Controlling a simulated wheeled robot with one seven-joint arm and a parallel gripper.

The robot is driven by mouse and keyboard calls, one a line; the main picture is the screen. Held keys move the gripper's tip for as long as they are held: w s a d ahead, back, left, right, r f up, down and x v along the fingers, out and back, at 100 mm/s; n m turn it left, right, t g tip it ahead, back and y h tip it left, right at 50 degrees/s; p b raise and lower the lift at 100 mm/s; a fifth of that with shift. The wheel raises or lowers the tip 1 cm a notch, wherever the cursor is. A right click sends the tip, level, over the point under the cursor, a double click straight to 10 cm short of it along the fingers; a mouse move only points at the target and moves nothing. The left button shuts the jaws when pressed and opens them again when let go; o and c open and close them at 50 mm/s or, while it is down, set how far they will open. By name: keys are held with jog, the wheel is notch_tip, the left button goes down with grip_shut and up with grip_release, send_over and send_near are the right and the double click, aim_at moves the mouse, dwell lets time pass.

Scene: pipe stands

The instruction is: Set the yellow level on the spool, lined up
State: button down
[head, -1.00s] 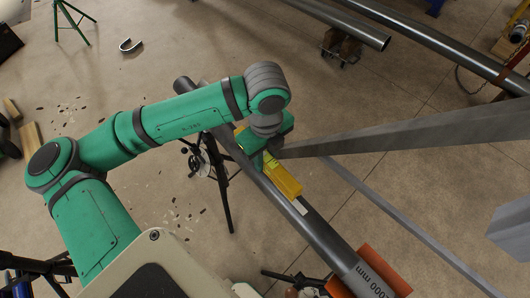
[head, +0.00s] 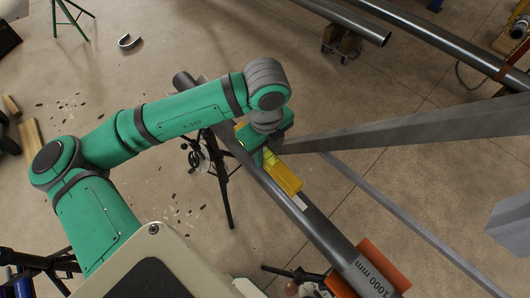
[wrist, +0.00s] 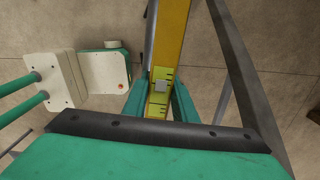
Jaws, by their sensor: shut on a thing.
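The yellow level (head: 283,175) is held by my gripper (head: 262,155) over the grey pipe spool (head: 320,230). In the head view the level runs nearly parallel to the spool, along its upper right side. In the wrist view the level (wrist: 171,35) stands between the two green fingers of my gripper (wrist: 160,102), which are shut on it. A vial window shows near the fingers. A thin strip of grey shows along the level's left edge there. I cannot tell whether the level touches the spool. My gripper hides part of the level.
An orange support (head: 384,262) holds the spool's near end, marked 1000 mm. A black stand (head: 218,180) is under its far part. A large grey beam (head: 400,130) and a thinner bar (head: 400,228) cross close on the right. Another pipe (head: 345,22) lies at the back.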

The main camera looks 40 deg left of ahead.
jog(key=shift+f, duration=1.5)
dwell(1.6)
jog(key=c, duration=2.1)
grip_release()
jog(key=o, duration=0.3)
jog(key=o, duration=0.6)
jog(key=shift+r, duration=3.05)
